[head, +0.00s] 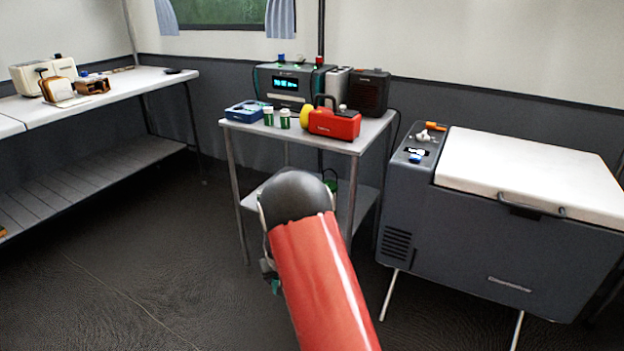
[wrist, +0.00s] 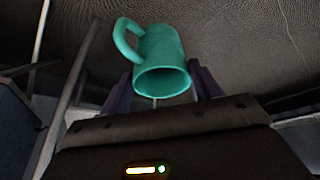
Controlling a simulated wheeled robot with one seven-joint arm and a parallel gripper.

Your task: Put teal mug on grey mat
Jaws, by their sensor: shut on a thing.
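The teal mug (wrist: 163,50) shows in the wrist view, held between the two dark fingers of my gripper (wrist: 160,84). Its open rim faces the wrist camera and its handle sticks out to the left. In the head view my red arm reaches forward toward the small side table and hides most of the gripper. A small bit of teal shows below the arm's end there. I cannot see a grey mat in either view.
A large cooler (head: 500,220) stands at right. A long white table (head: 120,88) with a toaster is at left. Open floor lies between.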

